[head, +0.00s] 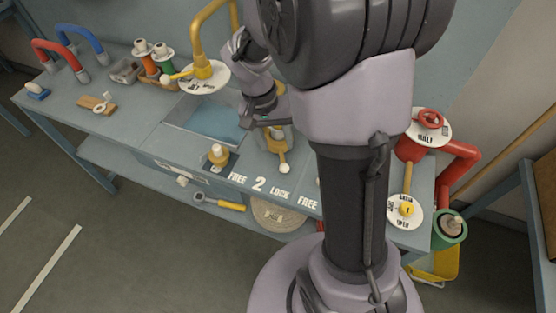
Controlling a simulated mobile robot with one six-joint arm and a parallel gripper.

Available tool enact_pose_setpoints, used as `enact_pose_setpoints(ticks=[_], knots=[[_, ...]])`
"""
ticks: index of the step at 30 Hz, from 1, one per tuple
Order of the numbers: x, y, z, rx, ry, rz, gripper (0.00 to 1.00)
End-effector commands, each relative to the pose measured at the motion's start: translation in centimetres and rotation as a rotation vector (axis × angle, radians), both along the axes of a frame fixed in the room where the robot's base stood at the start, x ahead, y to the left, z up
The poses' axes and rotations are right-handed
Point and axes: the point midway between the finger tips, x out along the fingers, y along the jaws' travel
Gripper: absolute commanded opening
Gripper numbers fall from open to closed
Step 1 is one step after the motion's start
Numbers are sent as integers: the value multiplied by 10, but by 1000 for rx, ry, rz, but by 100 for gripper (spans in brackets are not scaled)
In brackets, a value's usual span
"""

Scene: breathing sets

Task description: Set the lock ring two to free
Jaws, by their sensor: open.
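The number 2 (258,185) is painted on the bench front edge, with FREE (237,178) on its left and LOCK (279,193) on its right. Behind these letters is a yellow fitting (279,146), partly hidden by my gripper. Its short yellow handle ends in a white knob (284,168) that points toward the front edge, nearer LOCK than FREE. I take this as lock ring two. My gripper (268,122) is above and just behind the fitting. It is open and holds nothing that I can see. Contact cannot be told.
Another yellow fitting with a white knob (218,154) stands to the left. A yellow pipe (203,62) with a round label plate rises behind. A shallow blue tray (208,122) lies between. My arm hides much of the bench's right half. A red valve (428,118) stands at right.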

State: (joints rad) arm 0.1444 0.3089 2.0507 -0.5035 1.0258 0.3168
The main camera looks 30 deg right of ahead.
Motion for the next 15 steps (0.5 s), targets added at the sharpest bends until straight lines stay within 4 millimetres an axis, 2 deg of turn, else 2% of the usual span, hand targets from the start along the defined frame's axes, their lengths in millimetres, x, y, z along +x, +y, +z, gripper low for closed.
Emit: enact_pose_setpoints(ticks=[1, 6, 10, 15], knots=[[-3, -2, -22, 0, 4, -1, 48], [-8, -10, -68, 2, 2, -1, 48], [-10, -14, -91, 2, 1, -1, 48], [-12, -16, -102, 2, 0, 0, 48]])
